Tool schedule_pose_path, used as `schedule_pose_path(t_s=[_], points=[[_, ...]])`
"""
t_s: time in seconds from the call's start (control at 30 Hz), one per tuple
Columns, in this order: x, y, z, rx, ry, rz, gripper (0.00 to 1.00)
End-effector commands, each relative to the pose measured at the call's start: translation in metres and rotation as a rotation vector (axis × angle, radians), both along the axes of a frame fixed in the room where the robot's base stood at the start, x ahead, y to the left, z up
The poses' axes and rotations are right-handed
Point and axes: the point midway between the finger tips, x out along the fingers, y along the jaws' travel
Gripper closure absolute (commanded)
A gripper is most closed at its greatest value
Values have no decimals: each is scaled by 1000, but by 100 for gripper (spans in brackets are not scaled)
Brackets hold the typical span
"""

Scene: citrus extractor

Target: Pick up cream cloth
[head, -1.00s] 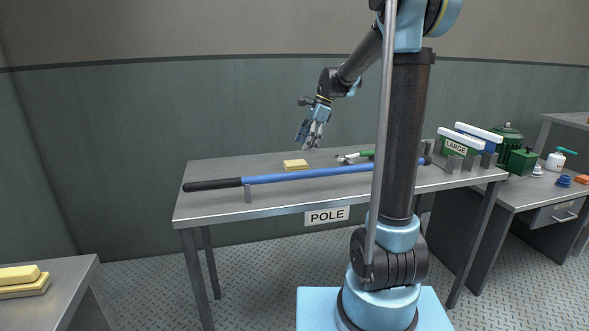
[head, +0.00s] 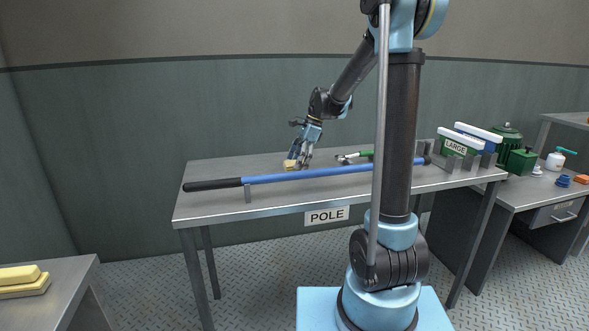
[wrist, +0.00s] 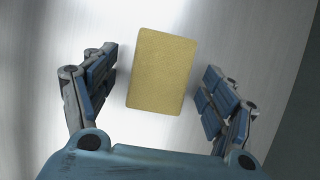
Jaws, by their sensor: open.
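The cream cloth (head: 289,164) is a small folded yellowish block lying on the grey metal table, behind the blue pole. In the wrist view the cloth (wrist: 160,68) is a tan rectangle between my two fingers, with a gap on each side. My gripper (head: 300,162) is open and lowered over the cloth, pointing down; it also shows in the wrist view (wrist: 160,92). The fingers hide part of the cloth in the head view. Whether the fingertips touch the table cannot be told.
A blue pole with a black grip (head: 310,174) lies along the table's front on supports. Labelled boxes (head: 462,143) stand at the right end. Yellow blocks (head: 20,280) lie on another table at lower left.

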Motion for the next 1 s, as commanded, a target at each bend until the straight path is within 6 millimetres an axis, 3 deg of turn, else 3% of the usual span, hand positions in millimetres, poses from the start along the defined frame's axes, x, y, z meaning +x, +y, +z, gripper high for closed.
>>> schedule_pose_path(t_s=[0.87, 0.9, 1.0], points=[[0, 1, -5, 0, -1, 2, 22], [0, 1, -5, 0, -1, 2, 25], [0, 1, -5, 0, -1, 2, 47]])
